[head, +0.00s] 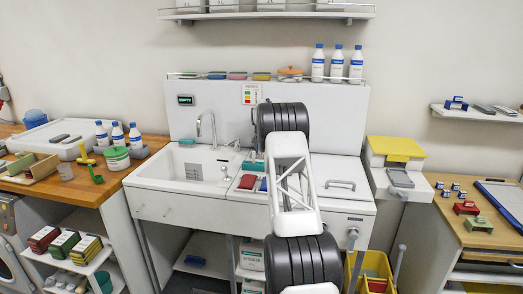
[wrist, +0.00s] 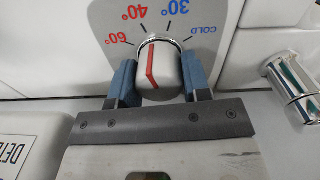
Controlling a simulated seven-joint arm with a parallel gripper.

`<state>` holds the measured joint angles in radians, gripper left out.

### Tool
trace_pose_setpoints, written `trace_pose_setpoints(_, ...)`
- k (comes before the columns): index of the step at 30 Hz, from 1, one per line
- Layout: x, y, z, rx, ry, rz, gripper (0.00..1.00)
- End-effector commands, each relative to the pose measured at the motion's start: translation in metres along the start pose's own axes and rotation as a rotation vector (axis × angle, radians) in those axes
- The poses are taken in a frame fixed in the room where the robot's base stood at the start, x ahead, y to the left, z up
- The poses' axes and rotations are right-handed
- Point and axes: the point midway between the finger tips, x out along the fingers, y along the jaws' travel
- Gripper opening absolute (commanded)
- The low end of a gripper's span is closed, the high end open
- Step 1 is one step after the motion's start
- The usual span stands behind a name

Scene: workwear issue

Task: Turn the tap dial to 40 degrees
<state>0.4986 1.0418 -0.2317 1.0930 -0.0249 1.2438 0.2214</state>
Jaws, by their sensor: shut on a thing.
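In the wrist view the tap dial (wrist: 170,75) is a round pale knob with a red pointer stripe, set against a grey scale plate (wrist: 216,16). The scale reads 60°, 40°, 30° and COLD from left to right. The stripe's upper end points up, nearest the 40° mark; I cannot tell its exact alignment. My gripper (wrist: 159,64) is shut on the dial, one blue finger on each side. In the head view the dial and gripper are hidden behind my arm.
A chrome fitting (wrist: 290,77) is close on the dial's right in the wrist view. A white lettered box (wrist: 32,145) is at lower left. In the head view the sink (head: 190,160) with its tap (head: 206,128) lies left of my arm.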

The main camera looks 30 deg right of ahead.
Motion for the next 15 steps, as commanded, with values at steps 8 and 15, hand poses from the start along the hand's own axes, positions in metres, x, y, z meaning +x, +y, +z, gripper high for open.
trace_pose_setpoints(8, -0.0001, 0.0000, 0.0000, -0.090, 0.002, 0.000, 0.20)
trace_pose_setpoints(15, -0.0007, 0.0000, -0.0003, -0.119, 0.004, 0.000, 0.20)
